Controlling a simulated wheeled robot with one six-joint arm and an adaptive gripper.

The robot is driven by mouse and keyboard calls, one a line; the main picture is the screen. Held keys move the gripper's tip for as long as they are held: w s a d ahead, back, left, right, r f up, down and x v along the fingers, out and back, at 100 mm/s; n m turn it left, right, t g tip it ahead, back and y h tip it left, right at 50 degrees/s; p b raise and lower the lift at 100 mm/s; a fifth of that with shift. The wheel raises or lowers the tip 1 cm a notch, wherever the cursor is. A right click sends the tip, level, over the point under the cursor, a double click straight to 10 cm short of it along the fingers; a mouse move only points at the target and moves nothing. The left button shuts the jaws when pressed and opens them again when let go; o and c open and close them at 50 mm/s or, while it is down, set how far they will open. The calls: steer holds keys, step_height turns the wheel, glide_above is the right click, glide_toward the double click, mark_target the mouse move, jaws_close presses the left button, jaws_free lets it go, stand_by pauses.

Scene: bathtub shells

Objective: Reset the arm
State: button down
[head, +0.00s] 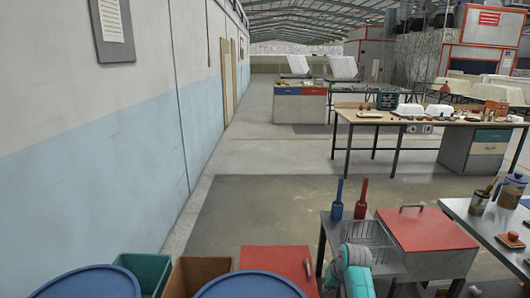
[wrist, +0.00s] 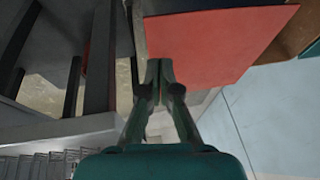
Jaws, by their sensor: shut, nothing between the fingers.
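My gripper (wrist: 160,72) shows in the wrist view with its two dark green fingers together and nothing between them. Its fingertips overlap the edge of a red panel (wrist: 225,45) in the picture; I cannot tell the gap between them. In the head view, a teal and grey part of my arm (head: 355,272) shows at the bottom, in front of a small cart with a wire basket (head: 366,236). The fingers cannot be made out in the head view.
The red panel (head: 278,262) lies beside a brown bin (head: 197,275) and a green bin (head: 146,272). Blue round lids (head: 85,284) are at the bottom left. A red-topped cabinet (head: 425,230) stands right of the basket. A long wall (head: 120,150) runs along the left. Open floor lies beyond.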

steer(key=s+a+f+t+h, duration=0.1)
steer(key=s+f+t, duration=0.1)
steer(key=s+f, duration=0.85)
steer(key=s+a+f+t, duration=0.15)
steer(key=s+f, duration=0.55)
steer(key=s, duration=0.7)
steer(key=s+r+t, duration=0.2)
steer(key=s+r, duration=0.3)
steer(key=s, duration=0.8)
steer(key=s+r+t, duration=0.3)
steer(key=s+r, duration=0.1)
steer(key=s, duration=1)
steer(key=s+r+t, duration=0.1)
steer(key=s+r, duration=0.4)
steer(key=r, duration=0.4)
steer(key=s+r+t, duration=0.1)
steer(key=s+r, duration=0.5)
steer(key=r, duration=0.3)
steer(key=shift+r+h, duration=0.2)
steer(key=shift+h, duration=0.2)
